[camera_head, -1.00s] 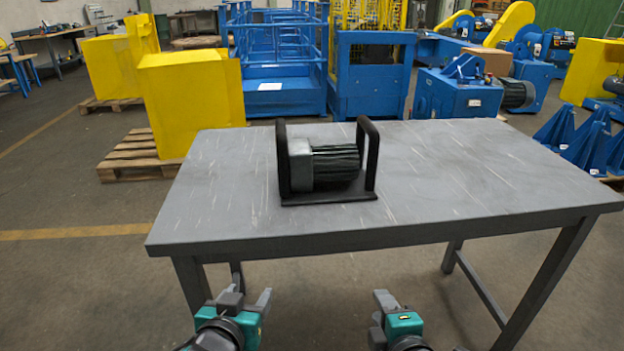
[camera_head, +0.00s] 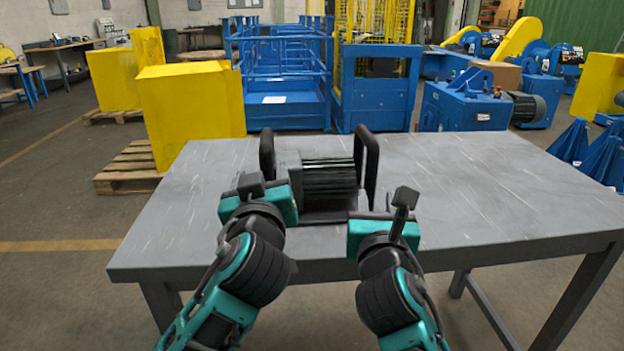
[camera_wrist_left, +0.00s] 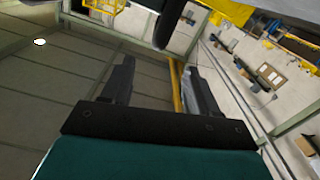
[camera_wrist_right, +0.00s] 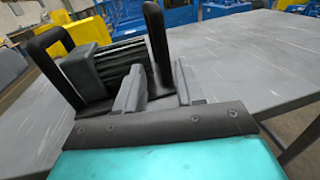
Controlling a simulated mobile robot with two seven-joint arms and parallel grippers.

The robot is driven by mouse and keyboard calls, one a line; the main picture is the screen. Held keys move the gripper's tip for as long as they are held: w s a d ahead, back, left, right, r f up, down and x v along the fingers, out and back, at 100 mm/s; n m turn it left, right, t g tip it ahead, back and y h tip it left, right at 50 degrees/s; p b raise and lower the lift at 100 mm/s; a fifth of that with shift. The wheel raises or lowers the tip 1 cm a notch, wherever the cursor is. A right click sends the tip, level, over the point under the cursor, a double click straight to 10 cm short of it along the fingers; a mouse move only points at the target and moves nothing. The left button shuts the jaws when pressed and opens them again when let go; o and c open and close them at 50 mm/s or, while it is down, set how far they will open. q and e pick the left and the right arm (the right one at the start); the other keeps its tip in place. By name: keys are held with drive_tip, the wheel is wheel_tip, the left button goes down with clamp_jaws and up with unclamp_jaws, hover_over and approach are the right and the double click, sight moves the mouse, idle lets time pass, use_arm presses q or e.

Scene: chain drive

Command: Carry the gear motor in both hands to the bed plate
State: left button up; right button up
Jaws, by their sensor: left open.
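The gear motor (camera_head: 328,180), grey and black on a dark base, rests on the grey table between two upright black handles. It also shows in the right wrist view (camera_wrist_right: 92,72). My left gripper (camera_head: 262,190) is at the left handle (camera_head: 267,154), its fingers partly hidden. In the left wrist view my left gripper (camera_wrist_left: 157,70) is open and empty. My right gripper (camera_head: 385,215) is in front of the right handle (camera_head: 372,160). In the right wrist view my right gripper (camera_wrist_right: 160,88) has its fingers apart near that handle's post. I cannot make out a bed plate.
The grey table (camera_head: 480,190) is clear right of the motor and at its left end. A yellow box (camera_head: 190,110) on a wooden pallet stands behind left. Blue machines (camera_head: 470,100) stand behind the table.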

sight(266, 147)
use_arm(q)
drive_tip(key=w, duration=0.4)
drive_tip(key=w+a, duration=0.1)
drive_tip(key=w, duration=0.8)
drive_tip(key=shift+a, duration=0.3)
use_arm(e)
drive_tip(key=w, duration=0.8)
drive_tip(key=w+d, duration=0.1)
drive_tip(key=w, duration=0.4)
use_arm(q)
drive_tip(key=shift+s, duration=0.1)
drive_tip(key=shift+c, duration=0.4)
use_arm(e)
drive_tip(key=shift+c, duration=0.5)
use_arm(q)
drive_tip(key=c, duration=0.6)
use_arm(e)
clamp_jaws()
use_arm(q)
clamp_jaws()
